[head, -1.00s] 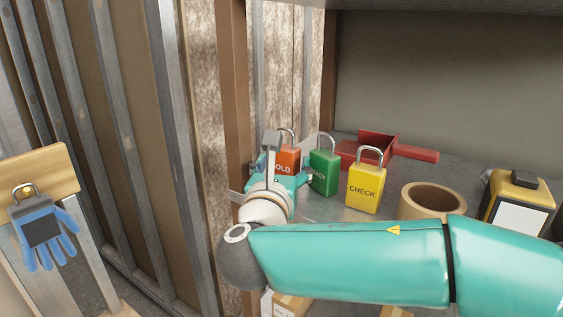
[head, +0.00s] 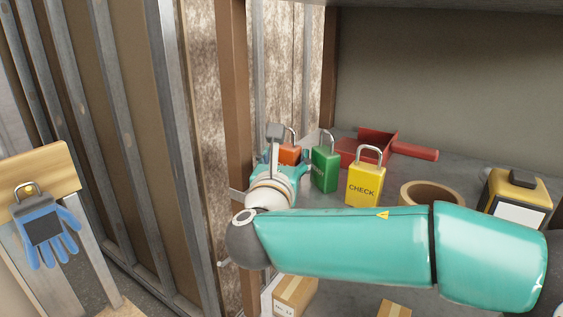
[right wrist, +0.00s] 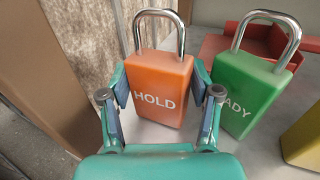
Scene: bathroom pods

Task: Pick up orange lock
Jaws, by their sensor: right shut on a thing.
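The orange lock (right wrist: 159,82), marked HOLD, stands upright on the grey shelf in the right wrist view. My right gripper (right wrist: 163,88) has its two fingers on either side of the lock body and is shut on it. In the head view the orange lock (head: 290,153) shows only in part, behind my right gripper (head: 279,160). My left gripper is not in view.
A green lock (head: 324,168) stands close on the right of the orange one, then a yellow CHECK lock (head: 365,180). A brown post (head: 233,110) stands at the left.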

